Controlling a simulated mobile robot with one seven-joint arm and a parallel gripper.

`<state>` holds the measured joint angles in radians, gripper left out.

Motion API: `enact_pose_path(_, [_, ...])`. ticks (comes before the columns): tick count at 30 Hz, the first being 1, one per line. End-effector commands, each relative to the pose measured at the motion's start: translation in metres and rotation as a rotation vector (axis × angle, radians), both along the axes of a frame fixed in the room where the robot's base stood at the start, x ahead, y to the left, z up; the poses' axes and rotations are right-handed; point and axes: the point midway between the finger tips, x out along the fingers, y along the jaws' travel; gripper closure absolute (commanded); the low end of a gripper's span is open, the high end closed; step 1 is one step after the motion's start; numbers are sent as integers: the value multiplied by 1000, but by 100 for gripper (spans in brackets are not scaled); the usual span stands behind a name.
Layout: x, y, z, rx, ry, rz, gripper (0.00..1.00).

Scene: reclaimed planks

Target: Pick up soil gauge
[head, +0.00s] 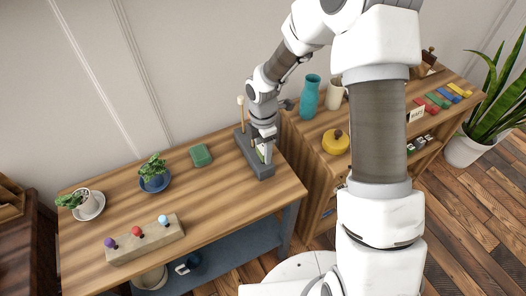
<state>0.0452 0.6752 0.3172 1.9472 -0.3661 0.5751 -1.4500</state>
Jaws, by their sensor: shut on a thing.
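My gripper (263,145) points down over a dark grey block-shaped holder (262,173) at the right end of the wooden table. It is shut on a small pale thing with a greenish face (262,154), which I take to be the soil gauge. The fingers hide much of it. I cannot tell whether its lower end is still in the holder or just clear of it. A tool with a light wooden handle (241,108) stands upright at the holder's far end.
A green block (201,155), a plant in a blue pot (154,182), a plant lying over a white pot (91,204) and a wooden block with coloured knobs (145,240) are on the table. A shelf to the right holds a teal vase (309,97) and yellow pot (335,142).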

Motion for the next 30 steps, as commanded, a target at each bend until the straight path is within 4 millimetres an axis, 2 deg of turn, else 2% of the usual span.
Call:
enact_pose_path(7, [1,0,12,1,-2,-1,96])
enact_pose_path(13, [1,0,44,0,-4,-1,96])
enact_pose_path(24, [-53,-46,84,-1,-2,-6,96])
enact_pose_path(30, [-75,-64,101,-1,-2,-4,96])
